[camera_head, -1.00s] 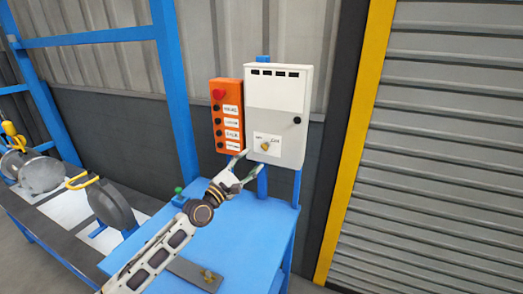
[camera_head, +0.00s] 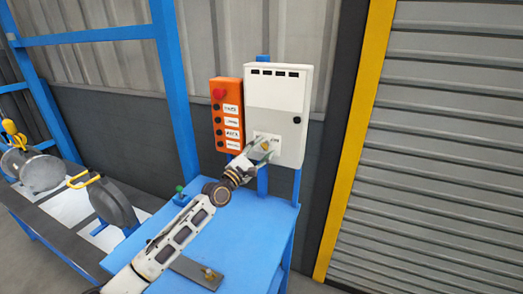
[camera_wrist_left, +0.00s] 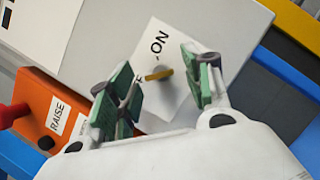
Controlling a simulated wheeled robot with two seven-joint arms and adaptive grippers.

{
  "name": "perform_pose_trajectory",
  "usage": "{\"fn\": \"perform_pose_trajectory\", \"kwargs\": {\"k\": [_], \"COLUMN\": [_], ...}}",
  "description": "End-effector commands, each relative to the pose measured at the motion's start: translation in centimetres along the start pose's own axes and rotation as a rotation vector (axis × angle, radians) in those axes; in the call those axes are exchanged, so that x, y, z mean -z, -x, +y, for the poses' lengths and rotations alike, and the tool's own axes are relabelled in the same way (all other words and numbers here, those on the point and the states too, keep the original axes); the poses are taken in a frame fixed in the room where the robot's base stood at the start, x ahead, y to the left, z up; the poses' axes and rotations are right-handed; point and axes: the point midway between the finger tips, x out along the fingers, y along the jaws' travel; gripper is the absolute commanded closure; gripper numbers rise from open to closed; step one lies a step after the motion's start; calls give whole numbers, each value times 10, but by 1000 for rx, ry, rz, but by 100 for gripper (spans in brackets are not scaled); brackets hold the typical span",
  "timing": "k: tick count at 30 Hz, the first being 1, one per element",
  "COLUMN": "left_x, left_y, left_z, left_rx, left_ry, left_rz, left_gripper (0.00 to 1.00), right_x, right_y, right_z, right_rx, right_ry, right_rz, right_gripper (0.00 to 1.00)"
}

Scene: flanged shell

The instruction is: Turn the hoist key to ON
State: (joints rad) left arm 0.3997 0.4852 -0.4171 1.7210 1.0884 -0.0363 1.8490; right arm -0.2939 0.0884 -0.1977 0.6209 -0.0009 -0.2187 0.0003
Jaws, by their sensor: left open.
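The hoist key (camera_wrist_left: 159,74) is a small brass-coloured piece on a white label plate (camera_wrist_left: 178,100) at the bottom of the white control box (camera_head: 280,90). In the left wrist view the word ON is readable on the plate; the other word is mostly hidden by a finger. My left gripper (camera_wrist_left: 163,88) is open, its green-padded fingers on either side of the key. I cannot tell whether a finger touches it. In the head view my left gripper (camera_head: 262,150) is at the plate and covers part of it. My right gripper is not in view.
An orange button box (camera_head: 228,115) with a red button stands left of the control box; it also shows in the left wrist view (camera_wrist_left: 45,115). The blue bench (camera_head: 235,225) lies below with a dark plate (camera_head: 193,271) on it. A yellow post is at the right.

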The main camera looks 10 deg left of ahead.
Motion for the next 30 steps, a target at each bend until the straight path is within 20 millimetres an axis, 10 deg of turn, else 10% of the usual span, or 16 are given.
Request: {"fn": "perform_pose_trajectory", "kwargs": {"k": [11, 21, 30], "left_x": [0, 0, 0], "left_y": [-2, -2, -2], "left_z": [0, 0, 0], "left_rx": [0, 0, 8], "left_ry": [0, 0, -21], "left_rz": [0, 0, 0], "left_gripper": [51, 95, 96], "right_x": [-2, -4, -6], "right_y": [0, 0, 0], "right_z": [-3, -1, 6], "right_rx": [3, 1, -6], "right_ry": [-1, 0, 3], "right_rz": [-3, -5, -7], "right_gripper": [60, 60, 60]}}
